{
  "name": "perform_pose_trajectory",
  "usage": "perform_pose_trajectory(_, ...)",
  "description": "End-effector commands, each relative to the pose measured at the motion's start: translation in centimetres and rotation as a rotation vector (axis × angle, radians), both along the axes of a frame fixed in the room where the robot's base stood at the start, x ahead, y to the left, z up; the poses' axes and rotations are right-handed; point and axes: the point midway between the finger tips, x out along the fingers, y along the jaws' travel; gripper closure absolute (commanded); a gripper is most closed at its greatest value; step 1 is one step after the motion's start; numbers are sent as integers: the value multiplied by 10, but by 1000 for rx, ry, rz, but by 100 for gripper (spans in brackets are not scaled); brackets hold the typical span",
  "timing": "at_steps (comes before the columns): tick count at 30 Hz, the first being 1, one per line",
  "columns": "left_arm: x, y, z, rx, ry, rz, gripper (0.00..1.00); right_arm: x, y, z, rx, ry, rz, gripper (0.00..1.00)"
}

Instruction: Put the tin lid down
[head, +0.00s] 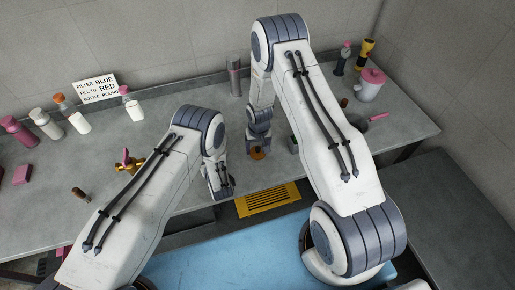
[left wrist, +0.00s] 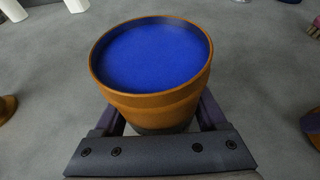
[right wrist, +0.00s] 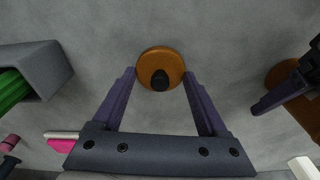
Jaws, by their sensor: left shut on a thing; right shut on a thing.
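The tin lid (right wrist: 160,58) is a round orange-brown disc with a black knob. My right gripper (right wrist: 160,76) is shut on it, with a finger at each side. In the head view the lid (head: 257,154) is under my right gripper (head: 259,139), low at the counter's front edge; whether it touches the counter I cannot tell. My left gripper (left wrist: 155,115) is shut around an orange tin (left wrist: 150,100), open at the top and showing blue inside. In the head view my left gripper (head: 221,186) hides the tin.
The grey counter (head: 190,165) has bare room around the lid. A grey holder with something green (right wrist: 25,80) stands left in the right wrist view. A yellow grate (head: 268,199) lies below the front edge.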

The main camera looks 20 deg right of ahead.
Motion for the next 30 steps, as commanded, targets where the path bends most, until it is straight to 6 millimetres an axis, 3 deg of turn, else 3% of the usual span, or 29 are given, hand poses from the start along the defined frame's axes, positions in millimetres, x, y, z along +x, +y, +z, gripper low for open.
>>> perform_pose_trajectory(11,0,0,0,0,-1,0,94,0,0,-4,0,-1,0,76)
perform_pose_trajectory(12,0,0,0,0,-1,0,94,0,0,-4,0,-1,0,16)
perform_pose_trajectory(13,0,0,0,0,-1,0,94,0,0,-4,0,-1,-1,5)
perform_pose_trajectory(14,0,0,0,0,-1,0,94,0,0,-4,0,-1,-1,0)
perform_pose_trajectory(23,0,0,0,0,-1,0,94,1,0,0,0,-2,-1,0)
perform_pose_trajectory(30,0,0,0,0,-1,0,94,-3,1,42,0,-5,-1,0)
